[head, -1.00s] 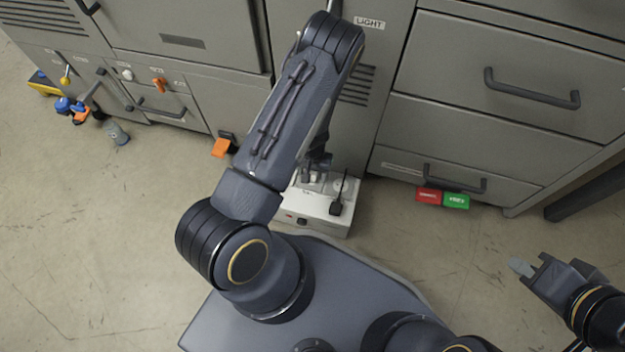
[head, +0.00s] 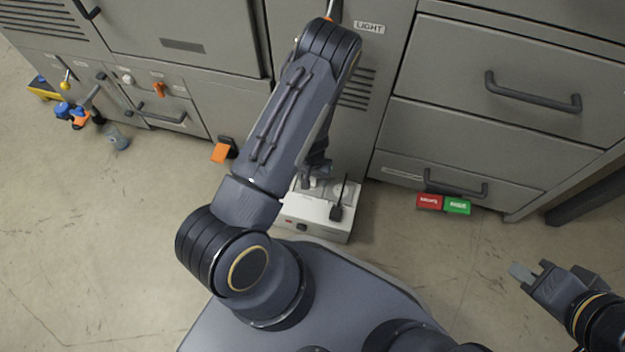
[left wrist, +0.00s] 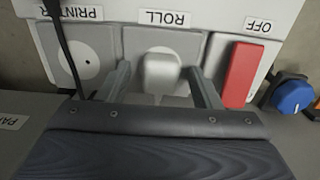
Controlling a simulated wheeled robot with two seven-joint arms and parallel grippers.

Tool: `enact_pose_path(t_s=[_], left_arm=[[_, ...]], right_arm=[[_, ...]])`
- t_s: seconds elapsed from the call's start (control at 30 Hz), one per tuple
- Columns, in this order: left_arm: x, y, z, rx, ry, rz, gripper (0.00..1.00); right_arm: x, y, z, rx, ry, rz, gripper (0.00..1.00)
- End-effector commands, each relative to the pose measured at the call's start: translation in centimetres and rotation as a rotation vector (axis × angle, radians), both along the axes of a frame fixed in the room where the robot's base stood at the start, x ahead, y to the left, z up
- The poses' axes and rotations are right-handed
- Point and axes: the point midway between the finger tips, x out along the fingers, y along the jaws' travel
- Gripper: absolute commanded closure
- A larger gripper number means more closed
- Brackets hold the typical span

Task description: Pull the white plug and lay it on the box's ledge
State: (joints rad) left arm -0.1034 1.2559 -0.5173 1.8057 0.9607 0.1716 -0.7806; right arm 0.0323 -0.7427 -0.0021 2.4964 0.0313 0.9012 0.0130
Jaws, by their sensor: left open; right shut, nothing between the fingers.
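The white plug (left wrist: 162,72) sits in the grey socket plate under the ROLL label in the left wrist view. My left gripper (left wrist: 163,88) is open, with one finger on each side of the plug; I cannot tell whether they touch it. The white box (head: 315,214) stands on the floor against the cabinets, and my left gripper (head: 317,170) is over its back part in the head view. Which part is the box's ledge is unclear. My right gripper (head: 522,273) is shut and empty, far right above the floor.
A red switch (left wrist: 240,76) is right of the white plug, near the OFF label. Red (head: 429,202) and green (head: 457,206) blocks lie by the drawers.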

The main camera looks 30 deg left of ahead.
Motion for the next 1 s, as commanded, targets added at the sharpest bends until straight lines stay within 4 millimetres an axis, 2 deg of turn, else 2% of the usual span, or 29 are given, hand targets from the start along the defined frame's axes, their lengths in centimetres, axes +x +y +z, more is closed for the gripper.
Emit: enact_pose_path(t_s=[0.4, 0.83, 1.0], left_arm=[[0.00, 0.01, 0.00, 0.000, 0.000, 0.000, 0.43], [0.00, 0.01, -0.01, 0.000, 0.000, 0.000, 0.99], [0.01, 0.01, 0.10, 0.000, 0.000, -0.001, 1.00]], right_arm=[[0.00, 0.00, -0.09, 0.000, 0.000, 0.000, 1.00], [0.00, 0.00, -0.09, 0.000, 0.000, 0.000, 1.00], [0.00, 0.00, 0.00, 0.000, 0.000, 0.000, 1.00]])
